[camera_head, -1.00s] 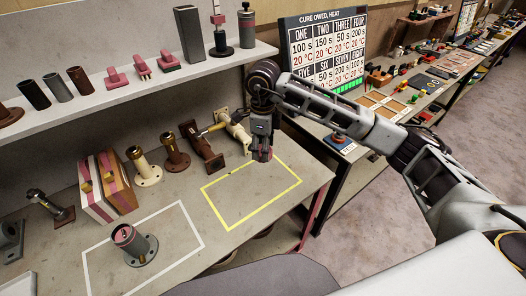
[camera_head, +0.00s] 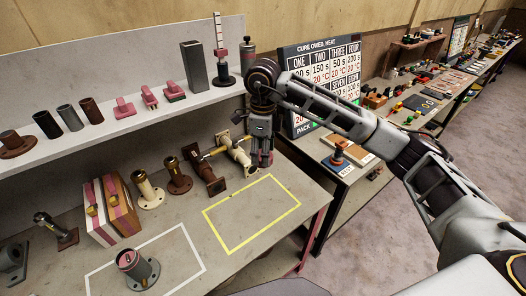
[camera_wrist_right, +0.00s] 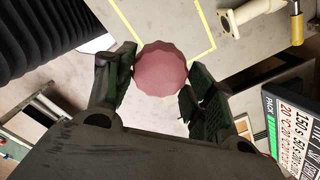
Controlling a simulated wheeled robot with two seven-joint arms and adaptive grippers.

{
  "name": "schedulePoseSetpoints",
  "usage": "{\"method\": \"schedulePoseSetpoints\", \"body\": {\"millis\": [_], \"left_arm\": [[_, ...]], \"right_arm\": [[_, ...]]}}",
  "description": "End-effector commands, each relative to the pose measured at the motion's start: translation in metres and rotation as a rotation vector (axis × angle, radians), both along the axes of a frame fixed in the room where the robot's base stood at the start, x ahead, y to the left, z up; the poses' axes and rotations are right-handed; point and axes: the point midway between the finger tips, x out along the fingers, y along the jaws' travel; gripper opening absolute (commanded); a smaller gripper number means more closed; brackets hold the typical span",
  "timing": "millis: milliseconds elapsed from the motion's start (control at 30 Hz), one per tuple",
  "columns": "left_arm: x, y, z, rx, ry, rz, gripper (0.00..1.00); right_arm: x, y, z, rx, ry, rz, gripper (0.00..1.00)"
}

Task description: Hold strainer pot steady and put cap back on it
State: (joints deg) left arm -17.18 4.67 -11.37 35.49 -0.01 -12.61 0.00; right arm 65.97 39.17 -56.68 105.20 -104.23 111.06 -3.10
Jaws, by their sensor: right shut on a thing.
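A short grey flanged pot (camera_head: 137,268) with a pink-lined open top stands upright inside the white outline at the front left of the table; I take it for the strainer pot. My right gripper (camera_head: 262,145) is shut on a dull pink, round thing, seen below its fingers in the head view. In the right wrist view this pink round thing (camera_wrist_right: 161,69) sits between the two fingers (camera_wrist_right: 160,80) with a faceted edge; I cannot tell for sure that it is the cap. The gripper is above the table's far right part, well away from the pot. My left gripper is not in view.
A yellow outline (camera_head: 252,246) on the table is empty. Behind it lie several pipe fittings, including a cream one (camera_head: 236,155) close to my right gripper. A pink and cream block (camera_head: 108,210) stands left. The shelf (camera_head: 130,120) holds tubes and pink pieces. A sign board (camera_head: 300,58) stands right.

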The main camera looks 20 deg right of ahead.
Motion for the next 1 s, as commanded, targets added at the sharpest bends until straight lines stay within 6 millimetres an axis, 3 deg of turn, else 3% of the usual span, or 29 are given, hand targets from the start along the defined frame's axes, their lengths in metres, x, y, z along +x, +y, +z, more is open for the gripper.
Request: {"method": "schedulePoseSetpoints", "body": {"millis": [333, 467, 1000], "left_arm": [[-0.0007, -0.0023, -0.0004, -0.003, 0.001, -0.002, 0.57], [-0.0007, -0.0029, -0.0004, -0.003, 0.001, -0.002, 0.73], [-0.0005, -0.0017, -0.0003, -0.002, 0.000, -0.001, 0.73]], "right_arm": [[0.0000, 0.0000, -0.0003, 0.000, 0.000, 0.000, 0.27], [0.0000, 0.0000, -0.0003, 0.000, 0.000, 0.000, 0.27], [0.0005, 0.0007, -0.0003, 0.000, 0.000, 0.099, 0.27]]}}
